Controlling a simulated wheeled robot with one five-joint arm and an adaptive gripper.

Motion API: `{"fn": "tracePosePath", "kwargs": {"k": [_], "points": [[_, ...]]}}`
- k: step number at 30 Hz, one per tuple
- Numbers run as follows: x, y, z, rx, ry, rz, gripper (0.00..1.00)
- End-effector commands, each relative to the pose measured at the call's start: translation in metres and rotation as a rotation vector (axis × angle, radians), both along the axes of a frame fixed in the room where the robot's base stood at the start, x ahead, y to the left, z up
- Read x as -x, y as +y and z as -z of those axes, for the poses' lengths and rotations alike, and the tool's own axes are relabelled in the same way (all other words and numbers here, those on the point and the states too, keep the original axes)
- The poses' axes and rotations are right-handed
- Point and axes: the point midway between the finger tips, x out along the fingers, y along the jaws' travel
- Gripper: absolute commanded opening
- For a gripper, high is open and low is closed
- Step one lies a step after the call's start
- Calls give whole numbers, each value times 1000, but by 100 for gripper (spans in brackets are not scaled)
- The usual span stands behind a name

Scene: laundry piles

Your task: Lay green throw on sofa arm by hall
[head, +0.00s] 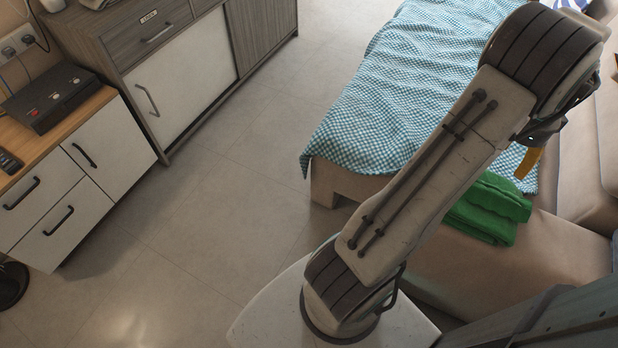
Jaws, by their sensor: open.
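The green throw (492,210) lies folded in a bundle on the beige sofa (500,262), right of centre. My arm crosses in front of the throw and hides its left side. My gripper (529,160) is partly in view above and right of the throw, at the far end of my arm. One yellow finger shows, pointing down. My gripper is open and apart from the throw, with nothing seen in it. I cannot tell which sofa part is the arm by the hall.
A teal-and-white checked blanket (410,85) drapes over the beige seat behind my arm. A grey-and-white cabinet (180,85) and a wood-topped drawer unit (75,185) with a black box (55,97) stand at left. The tiled floor (210,210) between is clear.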

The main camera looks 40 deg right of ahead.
Motion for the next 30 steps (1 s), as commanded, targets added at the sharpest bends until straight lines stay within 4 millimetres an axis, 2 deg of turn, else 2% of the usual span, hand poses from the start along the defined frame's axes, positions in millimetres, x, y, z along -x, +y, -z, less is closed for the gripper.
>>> {"fn": "tracePosePath", "kwargs": {"k": [4,8,9,12,15,18,22,27,30], "points": [[-55,17,-18,18,1,-199,66],[-124,54,-39,40,3,-492,66],[-145,70,-45,48,3,-595,66],[-190,115,-59,69,2,-852,66],[-224,165,-71,91,1,-1107,66],[-246,218,-79,114,-2,-1363,66],[-258,286,-86,148,-7,-1695,66],[-250,361,-87,196,-17,-2096,66],[-239,394,-84,223,-24,-2296,66]]}}
